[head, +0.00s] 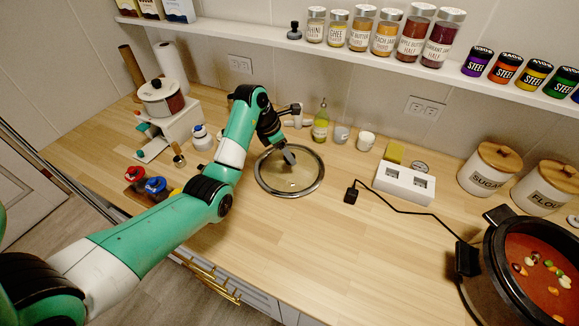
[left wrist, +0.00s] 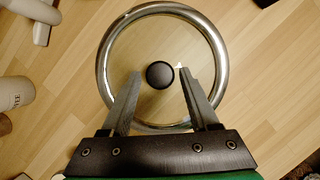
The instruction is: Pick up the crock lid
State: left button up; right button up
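The crock lid (head: 297,184), clear glass with a steel rim and a black knob, lies flat on the wooden counter (head: 310,245). In the left wrist view the lid (left wrist: 160,42) is seen from above, with its black knob (left wrist: 160,75) between the fingertips. My left gripper (head: 288,156) is over the lid, pointing down; in the left wrist view the gripper (left wrist: 160,73) is open, with a gap on each side of the knob. The open slow cooker (head: 493,272), full of red stew, stands at the right. My right gripper is not in view.
Canisters (head: 488,169) stand back right. The front middle counter is clear.

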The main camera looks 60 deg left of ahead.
pick_arm(q)
grip_shut()
jog(key=shift+r, duration=0.1)
dwell(1.0)
